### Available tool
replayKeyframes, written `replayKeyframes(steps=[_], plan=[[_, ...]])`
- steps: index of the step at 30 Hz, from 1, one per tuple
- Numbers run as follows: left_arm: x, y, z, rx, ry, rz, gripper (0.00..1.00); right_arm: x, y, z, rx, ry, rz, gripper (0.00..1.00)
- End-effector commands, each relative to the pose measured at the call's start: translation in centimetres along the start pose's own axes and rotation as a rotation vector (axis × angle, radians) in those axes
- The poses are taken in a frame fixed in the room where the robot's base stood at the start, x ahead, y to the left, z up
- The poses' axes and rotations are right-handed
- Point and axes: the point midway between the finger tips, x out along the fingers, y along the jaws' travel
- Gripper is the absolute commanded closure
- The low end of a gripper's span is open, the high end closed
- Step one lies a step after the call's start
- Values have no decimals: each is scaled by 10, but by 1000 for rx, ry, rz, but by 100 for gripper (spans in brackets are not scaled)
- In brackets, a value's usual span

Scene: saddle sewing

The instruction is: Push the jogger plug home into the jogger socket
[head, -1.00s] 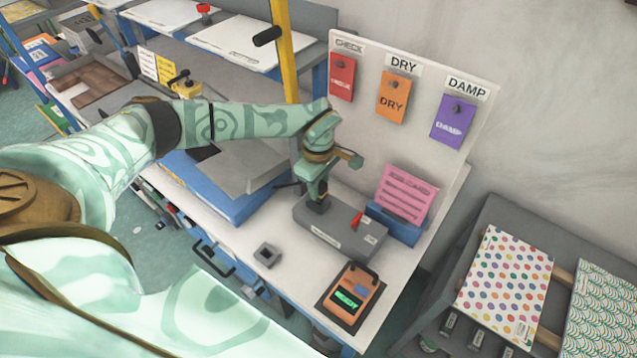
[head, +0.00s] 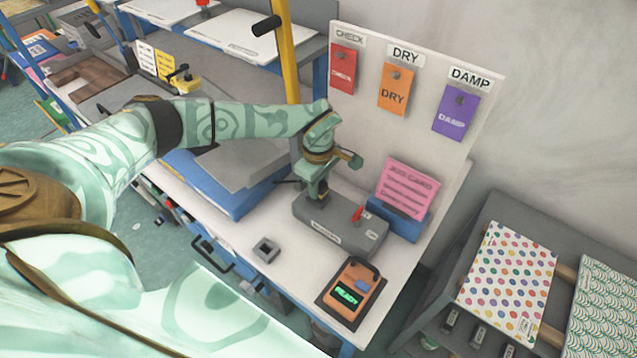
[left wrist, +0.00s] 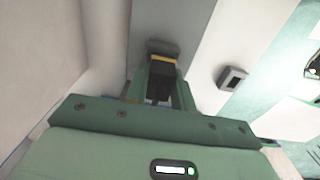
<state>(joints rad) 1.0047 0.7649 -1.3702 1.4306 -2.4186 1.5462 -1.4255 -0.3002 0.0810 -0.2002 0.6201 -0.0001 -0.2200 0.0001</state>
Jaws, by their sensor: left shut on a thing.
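The jogger is a long grey box (head: 338,228) with a red switch (head: 357,213) on the white bench. My left gripper (head: 322,194) points down over the box's left end and is shut on the jogger plug. In the left wrist view the dark plug (left wrist: 160,82) sits between the gripper's fingers (left wrist: 162,76), with a yellow band at its far end. A dark grey collar, likely the jogger socket (left wrist: 163,46), lies right at that band. The plug's tip is hidden, so I cannot tell how deep it sits. My right gripper is not in view.
A small grey hollow block (head: 266,249) and an orange meter (head: 352,291) reading READY stand in front of the box. A pink card in a blue holder (head: 400,222) stands behind it. A board with hanging tags (head: 395,92) rises at the back.

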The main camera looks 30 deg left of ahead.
Motion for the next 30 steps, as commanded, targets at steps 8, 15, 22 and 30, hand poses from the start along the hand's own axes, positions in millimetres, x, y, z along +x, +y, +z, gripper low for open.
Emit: replayKeyframes(steps=[8, 15, 22, 30], plan=[[2, -1, 0, 1, 0, -3, 56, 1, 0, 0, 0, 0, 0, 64], [2, -1, 0, 1, 0, -2, 50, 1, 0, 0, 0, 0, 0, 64], [-16, 1, 0, 1, 0, 2, 50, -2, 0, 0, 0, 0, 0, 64], [-87, 1, 0, 1, 1, 3, 50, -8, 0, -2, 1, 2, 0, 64]])
